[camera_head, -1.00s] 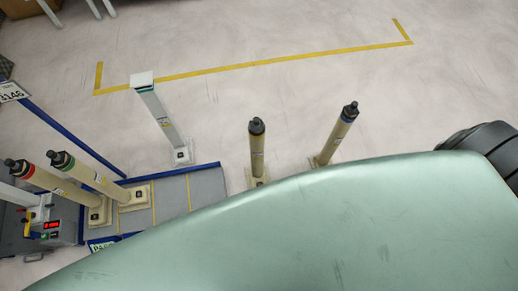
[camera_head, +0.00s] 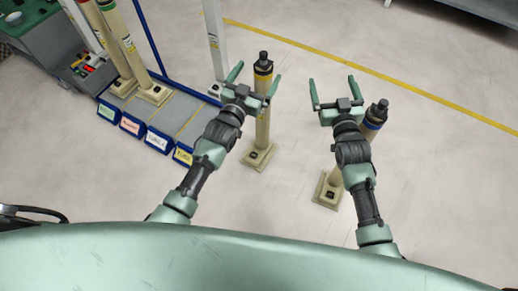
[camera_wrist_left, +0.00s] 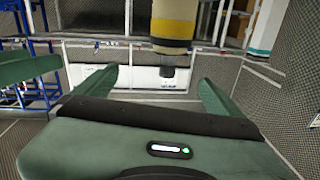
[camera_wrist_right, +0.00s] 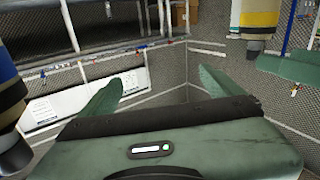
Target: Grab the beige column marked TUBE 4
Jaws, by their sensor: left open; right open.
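A beige column with a yellow band and black cap (camera_head: 262,122) stands upright on a square base in the middle of the head view. Any number on it is too small to read. My left gripper (camera_head: 254,79) is open and empty beside its upper part. In the left wrist view the yellow-banded column (camera_wrist_left: 174,22) appears inverted between the open fingers, apart from them. My right gripper (camera_head: 332,80) is open and empty. A blue-banded beige column (camera_head: 370,133) stands partly hidden behind my right arm; it also shows at the left edge of the right wrist view (camera_wrist_right: 10,95).
A grey rack (camera_head: 173,113) with coloured front tags stands at left. A white post (camera_head: 216,40) rises behind my left gripper. Floor beyond my right gripper is clear.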

